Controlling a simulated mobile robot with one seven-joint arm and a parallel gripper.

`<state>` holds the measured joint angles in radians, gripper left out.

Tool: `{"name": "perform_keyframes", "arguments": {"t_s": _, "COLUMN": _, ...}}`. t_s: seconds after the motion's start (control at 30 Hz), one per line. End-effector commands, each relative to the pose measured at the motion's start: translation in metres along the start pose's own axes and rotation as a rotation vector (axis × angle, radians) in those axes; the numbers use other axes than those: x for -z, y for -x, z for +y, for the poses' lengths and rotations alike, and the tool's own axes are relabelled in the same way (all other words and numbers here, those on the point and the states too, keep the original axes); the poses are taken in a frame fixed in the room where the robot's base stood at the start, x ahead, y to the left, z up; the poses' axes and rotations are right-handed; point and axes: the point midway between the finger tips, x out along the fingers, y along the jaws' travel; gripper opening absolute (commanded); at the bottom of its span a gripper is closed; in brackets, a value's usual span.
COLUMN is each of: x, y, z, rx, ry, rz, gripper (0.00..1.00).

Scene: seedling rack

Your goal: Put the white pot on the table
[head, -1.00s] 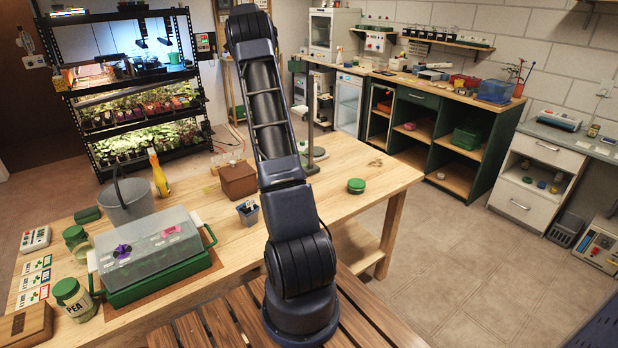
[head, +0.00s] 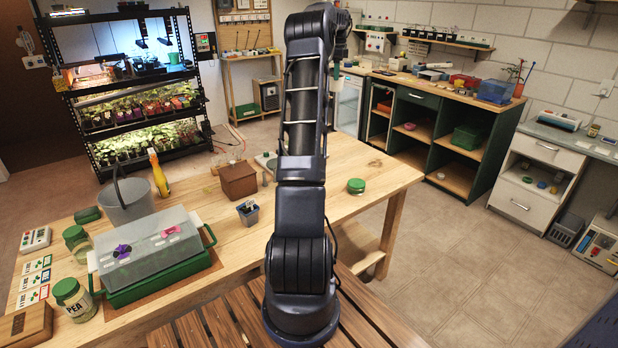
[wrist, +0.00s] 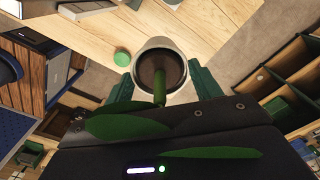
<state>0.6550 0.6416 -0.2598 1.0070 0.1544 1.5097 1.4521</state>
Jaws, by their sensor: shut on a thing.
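The white pot (wrist: 157,44) holds dark soil and a green stem with large leaves that reach toward the wrist camera. My gripper (wrist: 161,76) is shut on it, with green fingers on both sides of the pot. In the wrist view the wooden table (wrist: 205,22) lies beyond the pot; I cannot tell the height between them. In the head view the table (head: 345,160) stretches across the middle, while my arm hides the gripper and pot.
A green round lid-like item (head: 356,186) sits on the table's right part. The table's right end is mostly clear.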

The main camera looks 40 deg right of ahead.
Motion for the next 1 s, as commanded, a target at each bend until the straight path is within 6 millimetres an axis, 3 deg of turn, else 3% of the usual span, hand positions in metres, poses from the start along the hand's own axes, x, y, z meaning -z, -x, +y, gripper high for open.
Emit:
{"name": "perform_keyframes", "arguments": {"t_s": 0.13, "x": 0.030, "y": 0.000, "z": 0.002, "rx": 0.001, "ry": -0.039, "rz": 0.000, "gripper": 0.30}}
{"name": "perform_keyframes", "arguments": {"t_s": 0.37, "x": 0.027, "y": -0.052, "z": 0.002, "rx": -0.004, "ry": -0.035, "rz": -0.001, "gripper": 0.30}}
{"name": "perform_keyframes", "arguments": {"t_s": 0.7, "x": 0.027, "y": -0.148, "z": 0.002, "rx": -0.003, "ry": -0.034, "rz": -0.001, "gripper": 0.30}}
{"name": "perform_keyframes", "arguments": {"t_s": 1.0, "x": 0.027, "y": -0.192, "z": 0.002, "rx": -0.002, "ry": -0.034, "rz": 0.000, "gripper": 0.30}}
